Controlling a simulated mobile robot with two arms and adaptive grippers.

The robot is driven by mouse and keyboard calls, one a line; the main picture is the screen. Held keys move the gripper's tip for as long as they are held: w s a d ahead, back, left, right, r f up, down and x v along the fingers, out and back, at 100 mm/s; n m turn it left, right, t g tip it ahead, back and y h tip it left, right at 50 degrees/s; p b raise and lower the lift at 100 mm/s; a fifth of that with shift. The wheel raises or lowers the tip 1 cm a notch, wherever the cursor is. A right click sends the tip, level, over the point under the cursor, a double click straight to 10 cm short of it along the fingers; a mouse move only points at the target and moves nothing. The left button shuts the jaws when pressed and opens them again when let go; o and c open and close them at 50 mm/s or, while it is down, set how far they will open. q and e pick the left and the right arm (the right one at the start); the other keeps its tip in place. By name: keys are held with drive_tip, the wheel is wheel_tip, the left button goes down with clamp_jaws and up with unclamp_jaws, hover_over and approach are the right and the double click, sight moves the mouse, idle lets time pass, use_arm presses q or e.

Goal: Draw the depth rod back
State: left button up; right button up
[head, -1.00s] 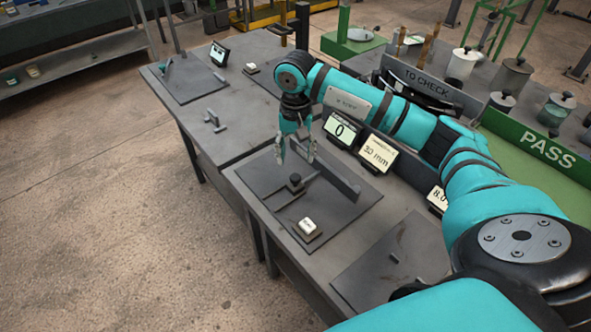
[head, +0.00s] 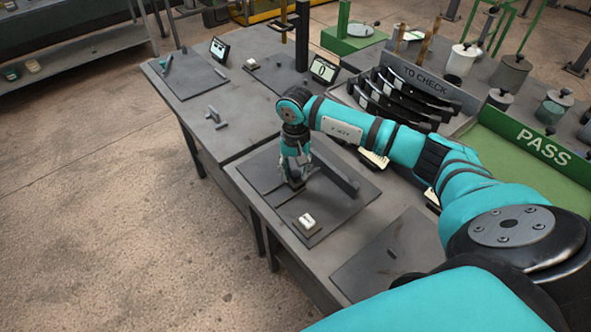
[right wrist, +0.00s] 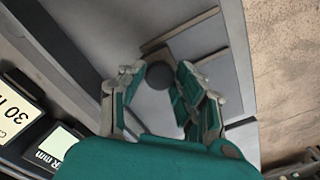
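The depth gauge sits on a dark plate (head: 335,205) on the near bench, with a long bar (head: 337,174) standing along it. Its round dark knob, which I take for the depth rod's handle, shows in the right wrist view (right wrist: 160,75). My right gripper (head: 296,182) is down over this knob and mostly hides it in the head view. In the right wrist view my fingers (right wrist: 161,73) stand apart on both sides of the knob; I cannot tell whether they touch it. My left gripper is not in view.
A small block with a white top (head: 307,221) stands on the plate's near part. A card reading 30 (right wrist: 18,108) stands beside the plate. A "TO CHECK" rack (head: 415,88) and green "PASS" tray (head: 530,145) lie to the right. Another plate (head: 390,255) is nearer.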

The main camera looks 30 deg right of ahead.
clamp_jaws()
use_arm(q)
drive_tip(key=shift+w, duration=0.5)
use_arm(e)
drive_tip(key=shift+a, duration=0.4)
drive_tip(key=a, duration=0.2)
drive_tip(key=a+b, duration=0.1)
drive_tip(key=a, duration=0.1)
drive_tip(key=a+b, duration=0.1)
drive_tip(key=a, duration=0.1)
drive_tip(key=shift+s+a, duration=0.15)
drive_tip(key=shift+s, duration=0.1)
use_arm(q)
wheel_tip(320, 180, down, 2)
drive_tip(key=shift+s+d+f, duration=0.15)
use_arm(e)
drive_tip(key=shift+o, duration=0.3)
unclamp_jaws()
drive_tip(key=o, duration=0.5)
drive_tip(key=shift+a, duration=0.1)
drive_tip(key=shift+c, duration=0.2)
